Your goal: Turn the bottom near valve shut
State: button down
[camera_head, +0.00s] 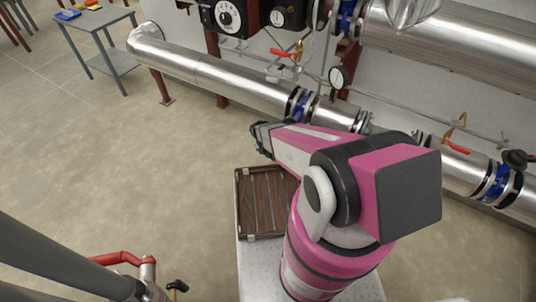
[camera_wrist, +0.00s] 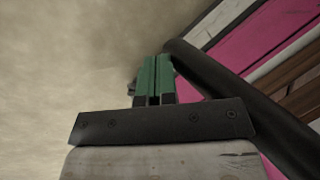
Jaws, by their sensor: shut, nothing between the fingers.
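My gripper shows in the wrist view as two green fingers (camera_wrist: 157,75) pressed together with nothing between them. In the head view my gripper (camera_head: 260,138) is the dark end of my folded pink and white arm, above the floor and apart from the pipes. Two red-handled valves show on the wall piping: an upper one (camera_head: 283,52) near the gauges and a right one (camera_head: 457,147) above the low silver pipe. A dark fitting (camera_head: 178,286) shows by a red pipe at the lower left. I cannot tell which of these is the bottom near valve.
A large silver pipe (camera_head: 220,78) with blue flanges runs low along the wall. A round gauge (camera_head: 340,77) and dark boxes hang above it. A grey table (camera_head: 100,28) stands at the upper left. A red pipe (camera_head: 120,258) is at lower left. The floor (camera_head: 150,150) is clear.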

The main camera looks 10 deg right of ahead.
jog(key=s+d+h, duration=0.1)
jog(key=d+f+g+h, duration=0.1)
jog(key=s+d+g, duration=0.1)
jog(key=shift+s+d+f+h, duration=0.2)
jog(key=shift+s+d+h, duration=0.05)
jog(key=shift+s+h, duration=0.15)
jog(key=shift+s+d+h, duration=0.3)
jog(key=shift+s+d, duration=0.05)
jog(key=shift+d, duration=0.1)
